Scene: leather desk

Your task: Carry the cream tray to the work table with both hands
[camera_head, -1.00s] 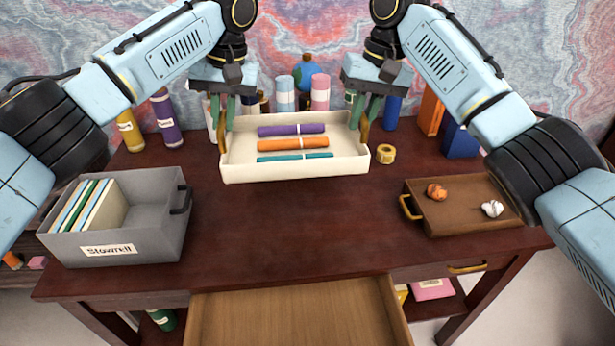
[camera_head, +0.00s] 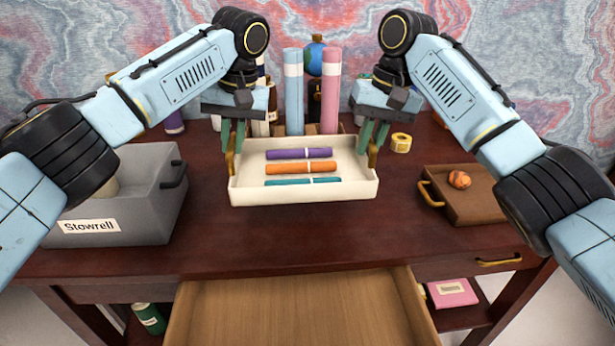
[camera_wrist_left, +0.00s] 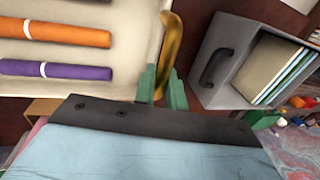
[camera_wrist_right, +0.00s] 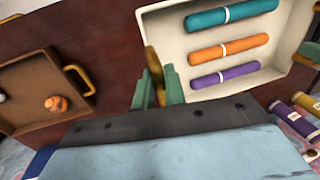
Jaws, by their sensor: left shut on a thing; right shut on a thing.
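The cream tray (camera_head: 305,193) is level in the middle of the head view, over the dark red desk. It holds a purple (camera_head: 285,154), an orange (camera_head: 285,169) and a teal (camera_head: 285,182) roll, each with a white band. My left gripper (camera_head: 233,138) is shut on the tray's left brass handle (camera_wrist_left: 171,45). My right gripper (camera_head: 375,135) is shut on its right brass handle (camera_wrist_right: 152,62). I cannot tell the gap under the tray. The tray also shows in the left wrist view (camera_wrist_left: 140,20) and the right wrist view (camera_wrist_right: 172,45).
A grey "Stowrell" box (camera_head: 145,205) stands at the left. A brown tray (camera_head: 485,205) with an orange crumpled ball is at the right. Yellow tape (camera_head: 401,142) and tall tubes (camera_head: 330,90) stand behind. An open wooden drawer (camera_head: 300,310) juts out in front.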

